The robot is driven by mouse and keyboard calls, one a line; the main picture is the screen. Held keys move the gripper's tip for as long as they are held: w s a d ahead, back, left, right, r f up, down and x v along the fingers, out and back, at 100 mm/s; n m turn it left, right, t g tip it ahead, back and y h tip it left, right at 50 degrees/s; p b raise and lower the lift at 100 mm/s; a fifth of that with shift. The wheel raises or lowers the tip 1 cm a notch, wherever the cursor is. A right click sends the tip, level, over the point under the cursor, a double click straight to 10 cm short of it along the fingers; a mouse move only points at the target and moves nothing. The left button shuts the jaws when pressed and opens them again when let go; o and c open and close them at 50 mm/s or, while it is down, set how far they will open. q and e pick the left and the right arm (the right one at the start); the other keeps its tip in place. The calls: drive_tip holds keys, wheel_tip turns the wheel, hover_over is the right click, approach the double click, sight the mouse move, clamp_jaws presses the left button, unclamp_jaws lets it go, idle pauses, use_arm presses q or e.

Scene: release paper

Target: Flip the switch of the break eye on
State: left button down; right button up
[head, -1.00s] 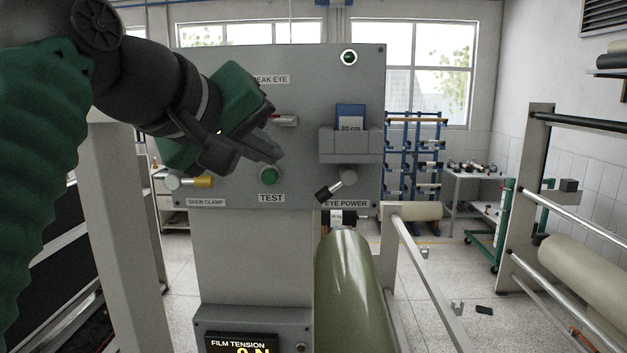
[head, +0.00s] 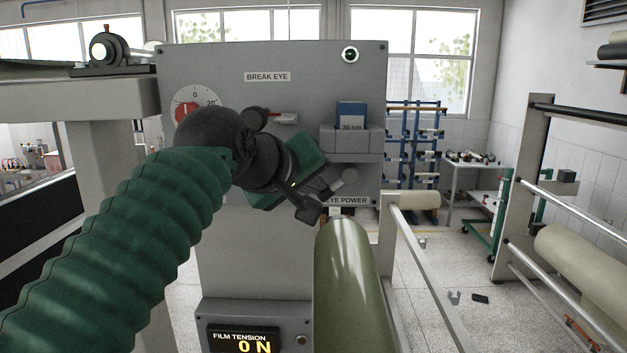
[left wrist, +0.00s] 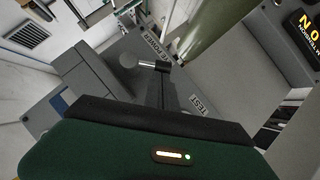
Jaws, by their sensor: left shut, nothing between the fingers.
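The grey break eye panel (head: 225,60) stands upright ahead, with a BREAK EYE label (head: 267,76) at its top. The eye power switch (head: 347,178) is at its lower right, above the EYE POWER label (head: 346,201). In the left wrist view the switch lever (left wrist: 148,63) is silver with a black tip and points toward the TEST label (left wrist: 202,105). My left gripper (head: 318,204) is shut and empty, its fingers by the lever's tip; I cannot tell whether they touch. It hides the lever in the head view. My right gripper is out of view.
A red-centred dial (head: 190,107) and a grey holder with a blue 30 cm card (head: 351,116) are on the panel. A round lamp (head: 350,54) is at top right. A green roll (head: 346,285) lies below. The film tension display (head: 241,341) reads 0 N.

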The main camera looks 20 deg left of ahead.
use_arm(q)
drive_tip(key=w+d+f+n+t+h+b, duration=0.1)
drive_tip(key=d+f+n+t+h+b, duration=0.3)
drive_tip(key=n+b, duration=0.6)
drive_tip(key=f+t+b, duration=0.1)
drive_tip(key=t+b, duration=0.1)
drive_tip(key=b, duration=0.8)
drive_tip(key=shift+f, duration=0.4)
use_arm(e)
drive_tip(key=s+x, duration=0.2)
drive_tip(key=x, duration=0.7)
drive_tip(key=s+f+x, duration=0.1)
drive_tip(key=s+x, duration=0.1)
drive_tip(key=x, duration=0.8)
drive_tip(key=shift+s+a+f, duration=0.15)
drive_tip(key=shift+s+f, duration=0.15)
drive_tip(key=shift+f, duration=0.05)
